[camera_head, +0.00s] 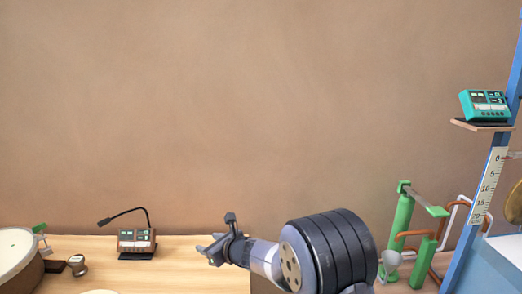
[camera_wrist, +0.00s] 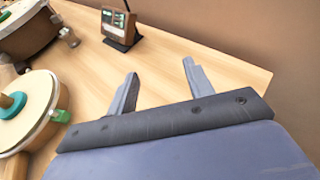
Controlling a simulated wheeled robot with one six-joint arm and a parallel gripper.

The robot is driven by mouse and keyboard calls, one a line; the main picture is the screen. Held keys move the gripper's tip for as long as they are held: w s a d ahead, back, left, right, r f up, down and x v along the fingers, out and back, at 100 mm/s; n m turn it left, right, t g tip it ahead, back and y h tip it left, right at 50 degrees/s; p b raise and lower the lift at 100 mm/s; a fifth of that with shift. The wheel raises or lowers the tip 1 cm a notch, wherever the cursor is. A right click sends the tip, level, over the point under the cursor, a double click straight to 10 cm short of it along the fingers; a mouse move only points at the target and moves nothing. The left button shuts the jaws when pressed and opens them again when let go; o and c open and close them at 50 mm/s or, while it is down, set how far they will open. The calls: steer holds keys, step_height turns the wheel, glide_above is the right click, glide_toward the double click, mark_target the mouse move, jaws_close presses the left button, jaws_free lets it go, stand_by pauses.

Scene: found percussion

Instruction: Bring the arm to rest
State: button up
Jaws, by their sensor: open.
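My gripper (camera_wrist: 157,84) is open and empty in the wrist view, its two fingers spread apart above the bare wooden table. In the head view my gripper (camera_head: 209,250) points left at the low middle of the picture, at the end of my arm with its dark ribbed section. The brown box with a gooseneck microphone (camera_head: 137,238) stands to its left, apart from it. The same box shows beyond the fingers in the wrist view (camera_wrist: 117,25). Nothing is between the fingers.
A drum (camera_head: 15,250) stands at the far left. Another round drum (camera_wrist: 25,110) is at the wrist view's left. Green tubes (camera_head: 403,225) and a blue post (camera_head: 490,170) with a teal box (camera_head: 485,105) on a shelf stand at right. The wooden table (camera_head: 190,250) is clear between the microphone box and my gripper.

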steer(key=shift+s+a+f+b, duration=0.1)
steer(key=shift+a+f+b, duration=0.1)
steer(key=shift+f, duration=1.05)
steer(key=shift+s+a+f+b, duration=0.1)
steer(key=shift+f+b, duration=0.1)
steer(key=shift+f, duration=1.05)
